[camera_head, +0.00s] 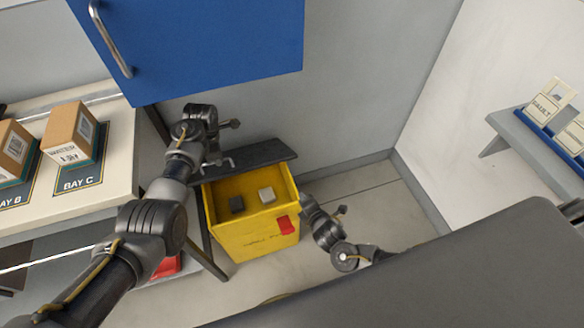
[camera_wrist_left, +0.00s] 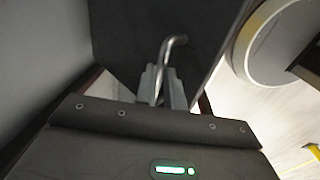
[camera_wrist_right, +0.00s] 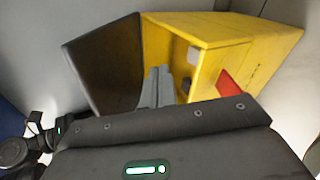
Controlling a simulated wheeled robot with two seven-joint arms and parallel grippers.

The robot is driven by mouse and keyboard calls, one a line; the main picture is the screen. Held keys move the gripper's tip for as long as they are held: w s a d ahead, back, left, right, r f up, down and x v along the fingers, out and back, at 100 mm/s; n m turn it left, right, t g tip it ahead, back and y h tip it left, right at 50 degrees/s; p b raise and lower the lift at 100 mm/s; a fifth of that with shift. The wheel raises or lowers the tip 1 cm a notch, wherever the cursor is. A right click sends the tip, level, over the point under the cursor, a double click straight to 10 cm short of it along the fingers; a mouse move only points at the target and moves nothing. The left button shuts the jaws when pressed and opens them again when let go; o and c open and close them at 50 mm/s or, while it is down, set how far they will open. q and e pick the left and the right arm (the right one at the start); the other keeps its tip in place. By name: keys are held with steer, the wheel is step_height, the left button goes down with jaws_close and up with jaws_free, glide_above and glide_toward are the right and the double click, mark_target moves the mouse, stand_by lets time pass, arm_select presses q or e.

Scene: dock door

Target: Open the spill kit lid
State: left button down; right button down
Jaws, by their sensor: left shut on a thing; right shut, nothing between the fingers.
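The yellow spill kit (camera_head: 250,238) stands on the floor with its top open. Its dark lid (camera_head: 268,155) is swung up along the back edge; the right wrist view also shows the lid (camera_wrist_right: 105,65) and the yellow box (camera_wrist_right: 240,32). My left gripper (camera_head: 222,163) is shut on the lid's metal handle (camera_wrist_left: 170,55), with the dark lid (camera_wrist_left: 120,30) behind it. My right gripper (camera_wrist_right: 160,88) is shut and empty near the box's right side; its fingertips are hard to make out in the head view.
A dark block (camera_head: 237,204) and a pale block (camera_head: 266,194) lie inside the box. A blue cabinet door (camera_head: 200,50) hangs above. A table with cartons (camera_head: 72,132) is at left, a shelf (camera_head: 530,145) at right.

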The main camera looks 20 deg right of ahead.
arm_select(q)
steer(key=shift+a+f, duration=0.2)
steer(key=shift+w, duration=0.1)
arm_select(e)
steer(key=s+a+r+n+t, duration=0.15)
steer(key=s+r+n, duration=0.25)
steer(key=r+n, duration=0.65)
steer(key=w+f+n, duration=0.2)
steer(key=w+n, duration=0.2)
steer(key=w, duration=0.8)
steer(key=shift+g+h, duration=0.3)
steer(key=shift+g, duration=0.05)
